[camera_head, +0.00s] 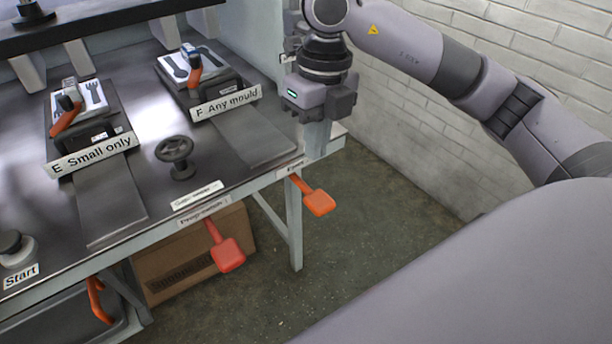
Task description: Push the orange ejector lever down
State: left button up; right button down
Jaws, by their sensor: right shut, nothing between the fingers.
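The orange ejector lever (318,202) sticks out from the front right corner of the workbench, below a small white label too blurred to read fully. Its flat paddle end hangs out over the floor, and its stem slopes down from the bench edge. My right gripper (317,150) points down beside the bench's right end, above and apart from the lever. It is shut and holds nothing. Its fingertips are hard to make out against the bench leg. My left gripper is out of view.
A red lever (228,254) juts from the bench front (250,190) further left. On the bench stand a black handwheel (175,150) and two mould stations labelled E (92,155) and F (226,102). A cardboard box (165,275) sits underneath. The floor (385,235) right of the bench is clear.

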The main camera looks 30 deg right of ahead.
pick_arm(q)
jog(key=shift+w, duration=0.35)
pick_arm(e)
jog(key=shift+w+d+r+m+h, duration=0.15)
jog(key=shift+w+d+r+h, duration=0.15)
jog(key=shift+d, duration=0.25)
jog(key=shift+w+d+r+m+h, duration=0.2)
jog(key=shift+w+d, duration=0.15)
jog(key=shift+d, duration=0.15)
pick_arm(q)
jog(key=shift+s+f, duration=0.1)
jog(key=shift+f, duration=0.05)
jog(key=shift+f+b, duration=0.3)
jog(key=shift+b, duration=0.15)
pick_arm(e)
send_near(319, 200)
jog(key=f, duration=0.7)
jog(key=shift+s, duration=0.2)
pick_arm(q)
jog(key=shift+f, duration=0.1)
